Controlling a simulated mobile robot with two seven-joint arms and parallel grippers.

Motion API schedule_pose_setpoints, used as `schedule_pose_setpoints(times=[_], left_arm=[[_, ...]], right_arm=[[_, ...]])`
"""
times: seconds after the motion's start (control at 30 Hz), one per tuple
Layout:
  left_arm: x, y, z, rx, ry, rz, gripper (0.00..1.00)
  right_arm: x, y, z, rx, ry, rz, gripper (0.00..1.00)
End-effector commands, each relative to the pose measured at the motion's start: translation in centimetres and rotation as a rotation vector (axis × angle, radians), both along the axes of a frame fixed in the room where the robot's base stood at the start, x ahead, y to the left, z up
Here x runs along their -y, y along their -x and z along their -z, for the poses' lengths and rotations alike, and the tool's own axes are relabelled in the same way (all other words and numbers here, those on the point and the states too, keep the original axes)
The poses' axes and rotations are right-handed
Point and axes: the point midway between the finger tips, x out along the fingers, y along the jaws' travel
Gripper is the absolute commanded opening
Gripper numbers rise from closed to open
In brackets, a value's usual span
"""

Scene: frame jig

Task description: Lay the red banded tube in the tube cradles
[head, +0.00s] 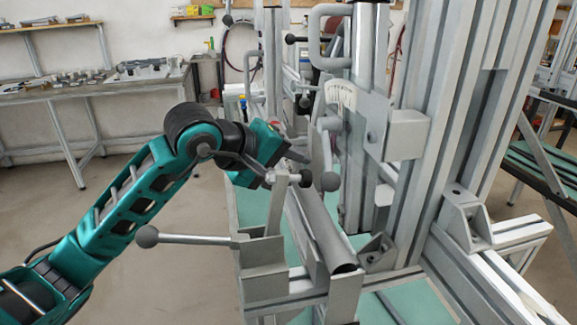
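A small red patch shows beyond the gripper, too small to identify. The tube cradles cannot be made out clearly. My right gripper is not in view.
A ball-ended lever (148,237) sticks out left from the jig's near side. Tall aluminium posts (485,120) and a plate with a handle (330,38) stand at the right. A workbench (95,88) is at the back left. The floor between is clear.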

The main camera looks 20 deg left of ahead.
Motion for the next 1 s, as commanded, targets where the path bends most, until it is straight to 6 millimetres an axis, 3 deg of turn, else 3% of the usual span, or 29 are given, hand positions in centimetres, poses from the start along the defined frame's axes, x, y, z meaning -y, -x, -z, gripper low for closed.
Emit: schedule_pose_setpoints(times=[0.2, 0.57, 1.0], left_arm=[[0.0, 0.0, 0.0, -0.001, 0.0, 0.001, 0.63], [-0.3, 0.6, -0.4, -0.002, -0.002, 0.0, 0.63], [-3.4, 7.0, -5.3, 0.0, -0.006, -0.002, 0.63]], right_arm=[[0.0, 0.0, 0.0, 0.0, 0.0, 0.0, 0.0], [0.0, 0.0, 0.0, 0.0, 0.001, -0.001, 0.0], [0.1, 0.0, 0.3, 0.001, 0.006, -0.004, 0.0]])
